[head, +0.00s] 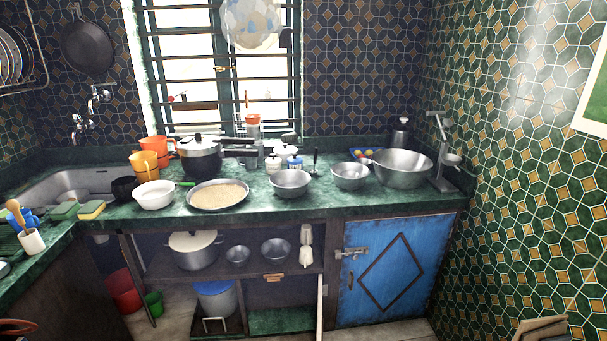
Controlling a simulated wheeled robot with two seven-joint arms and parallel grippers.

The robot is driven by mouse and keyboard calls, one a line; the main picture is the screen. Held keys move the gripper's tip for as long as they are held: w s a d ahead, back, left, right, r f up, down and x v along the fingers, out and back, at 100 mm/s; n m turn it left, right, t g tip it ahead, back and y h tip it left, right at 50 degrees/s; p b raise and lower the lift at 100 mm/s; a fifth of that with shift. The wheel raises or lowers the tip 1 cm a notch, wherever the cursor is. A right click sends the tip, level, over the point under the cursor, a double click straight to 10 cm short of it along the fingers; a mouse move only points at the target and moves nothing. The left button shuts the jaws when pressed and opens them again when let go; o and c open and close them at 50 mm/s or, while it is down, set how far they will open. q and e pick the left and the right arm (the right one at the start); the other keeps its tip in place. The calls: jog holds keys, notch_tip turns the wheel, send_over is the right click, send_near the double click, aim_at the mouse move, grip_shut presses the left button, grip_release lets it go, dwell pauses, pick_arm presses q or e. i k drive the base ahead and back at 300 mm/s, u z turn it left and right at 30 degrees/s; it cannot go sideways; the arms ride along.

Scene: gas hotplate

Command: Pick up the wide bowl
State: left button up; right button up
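The widest steel bowl (402,172) stands upright on the right part of the green counter (320,207), and looks empty. Two smaller steel bowls stand to its left, a middle one (351,178) close beside it and another (290,186) farther left. A wide shallow pan (218,196) with tan grain in it lies left of these. A white bowl (154,196) stands farther left. Neither of my grippers is in view.
A grey metal press-like tool (440,150) stands close to the right of the widest bowl, by the tiled wall. A dark bottle (400,133) stands behind it. A blue cabinet door (385,270) is below. The counter front near the bowls is mostly clear.

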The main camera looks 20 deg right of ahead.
aim_at(288, 183)
jog(key=z, duration=0.6)
jog(key=i, duration=1.3)
jog(key=z, duration=0.7)
